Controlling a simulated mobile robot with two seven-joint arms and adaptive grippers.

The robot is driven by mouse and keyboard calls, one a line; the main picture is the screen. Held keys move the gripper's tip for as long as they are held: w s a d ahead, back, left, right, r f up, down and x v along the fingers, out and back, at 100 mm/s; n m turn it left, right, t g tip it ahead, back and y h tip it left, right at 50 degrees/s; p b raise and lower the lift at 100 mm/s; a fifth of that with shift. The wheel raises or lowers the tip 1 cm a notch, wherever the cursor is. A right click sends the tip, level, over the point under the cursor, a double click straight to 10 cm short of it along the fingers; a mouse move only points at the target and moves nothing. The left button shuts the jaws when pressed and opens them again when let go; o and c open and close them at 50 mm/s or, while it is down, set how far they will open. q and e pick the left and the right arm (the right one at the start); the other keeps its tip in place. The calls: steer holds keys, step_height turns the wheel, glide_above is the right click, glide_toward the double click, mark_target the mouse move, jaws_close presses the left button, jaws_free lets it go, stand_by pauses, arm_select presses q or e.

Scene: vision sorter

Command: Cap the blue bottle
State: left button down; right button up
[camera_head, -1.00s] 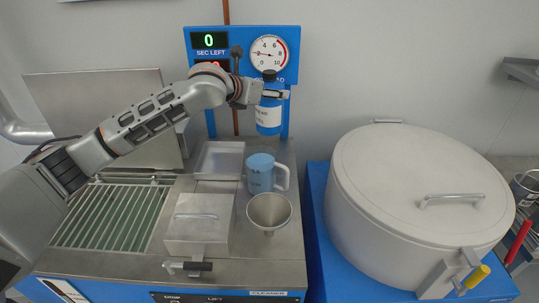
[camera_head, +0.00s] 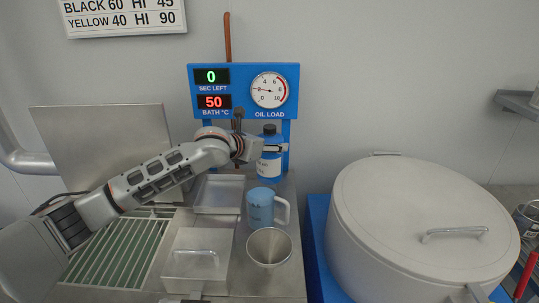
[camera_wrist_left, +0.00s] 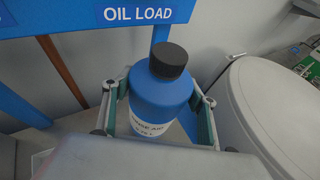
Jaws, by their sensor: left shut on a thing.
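The blue bottle (camera_head: 270,162) has a white label and stands upright in front of the blue gauge panel. A black cap (camera_head: 269,129) sits on its top. My left gripper (camera_head: 272,148) is shut on the bottle's upper body, below the cap. In the left wrist view, the bottle (camera_wrist_left: 163,98) is between the two fingers (camera_wrist_left: 158,108), with the black cap (camera_wrist_left: 168,60) on top and part of the label hidden by my wrist. I cannot tell whether its base touches the surface below. My right gripper is not in view.
A blue mug (camera_head: 260,208) and a metal cup (camera_head: 268,248) stand in front of the bottle. Metal trays (camera_head: 219,193) and a green-and-metal grate (camera_head: 118,252) lie to the left. A large lidded drum (camera_head: 420,225) fills the right. The panel (camera_head: 243,72) is close behind.

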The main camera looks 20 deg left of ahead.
arm_select(q)
steer(key=shift+r, duration=0.1)
steer(key=shift+f, duration=1.9)
steer(key=c, duration=0.7)
jaws_free()
steer(key=shift+f, duration=0.15)
steer(key=shift+c, duration=0.2)
steer(key=v, duration=1.2)
steer(key=shift+s, duration=0.1)
